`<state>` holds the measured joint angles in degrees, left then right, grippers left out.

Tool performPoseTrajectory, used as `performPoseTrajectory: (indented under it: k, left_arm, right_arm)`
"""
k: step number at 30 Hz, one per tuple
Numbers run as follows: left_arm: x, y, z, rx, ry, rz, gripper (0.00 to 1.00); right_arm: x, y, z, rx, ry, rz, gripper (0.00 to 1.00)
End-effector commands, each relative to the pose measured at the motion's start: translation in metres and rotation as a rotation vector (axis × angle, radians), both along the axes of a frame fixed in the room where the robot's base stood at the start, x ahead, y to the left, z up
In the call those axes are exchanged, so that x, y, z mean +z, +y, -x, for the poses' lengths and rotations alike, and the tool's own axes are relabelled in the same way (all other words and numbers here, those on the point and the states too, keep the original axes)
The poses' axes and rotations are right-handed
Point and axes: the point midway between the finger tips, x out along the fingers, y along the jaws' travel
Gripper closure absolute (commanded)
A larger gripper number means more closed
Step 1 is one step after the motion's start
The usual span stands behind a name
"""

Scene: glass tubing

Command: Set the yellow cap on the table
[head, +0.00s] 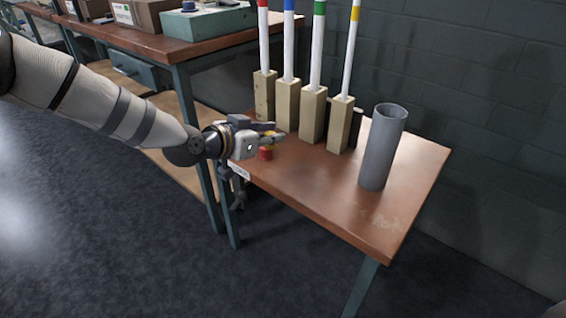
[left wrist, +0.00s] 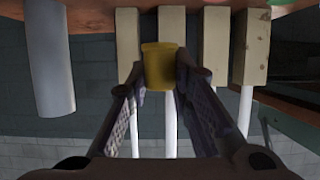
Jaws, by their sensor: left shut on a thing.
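The yellow cap (left wrist: 160,65) is between the two fingertips of my left gripper (left wrist: 163,78), which is shut on it, in the left wrist view. In the head view my left gripper (head: 272,132) reaches in from the left, at the left part of the small table (head: 315,187). A bit of yellow shows under its fingers there, mostly hidden. I cannot tell whether the cap touches the tabletop. A red piece (head: 266,153) shows just below the gripper. My right gripper is not in view.
Several wooden blocks (head: 312,115) hold upright white tubes with red, blue, green and yellow bands, behind the gripper. A grey cylinder (head: 382,148) stands at the right of the table. The front middle of the tabletop is clear. A bench with boxes (head: 140,12) is at the back left.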

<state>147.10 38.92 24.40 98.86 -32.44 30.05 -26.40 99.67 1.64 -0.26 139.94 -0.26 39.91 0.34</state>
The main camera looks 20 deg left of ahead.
Motion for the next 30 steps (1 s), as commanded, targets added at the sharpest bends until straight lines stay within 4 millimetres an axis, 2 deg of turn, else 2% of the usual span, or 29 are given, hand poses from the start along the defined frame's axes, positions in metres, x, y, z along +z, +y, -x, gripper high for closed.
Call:
performPoseTrajectory:
  k: [1,3,6,11,16,27,28,30]
  left_arm:
    - [-0.019,-0.008,-0.009,-0.002,0.007,-0.003,0.91]
    - [-0.036,-0.016,-0.020,-0.002,0.007,-0.002,0.91]
    - [-0.050,-0.024,-0.032,-0.002,0.003,0.000,0.91]
    - [-0.062,-0.031,-0.041,-0.002,0.003,0.000,0.91]
    - [-0.092,-0.031,-0.042,-0.001,0.004,0.000,0.91]
    - [-0.096,-0.031,-0.042,-0.001,0.001,-0.001,0.91]
    - [-0.095,-0.031,-0.042,-0.001,0.000,-0.001,0.73]
    - [-0.095,-0.031,-0.042,-0.001,0.000,-0.001,0.60]
  right_arm:
    - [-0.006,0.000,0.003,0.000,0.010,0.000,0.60]
    - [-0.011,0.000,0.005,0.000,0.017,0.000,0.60]
    - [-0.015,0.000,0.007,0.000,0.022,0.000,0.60]
    - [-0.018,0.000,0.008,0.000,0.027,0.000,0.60]
    - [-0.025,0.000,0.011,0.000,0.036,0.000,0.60]
    - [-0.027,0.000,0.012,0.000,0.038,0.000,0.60]
    - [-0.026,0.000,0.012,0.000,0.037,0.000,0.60]
    - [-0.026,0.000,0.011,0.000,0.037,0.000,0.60]
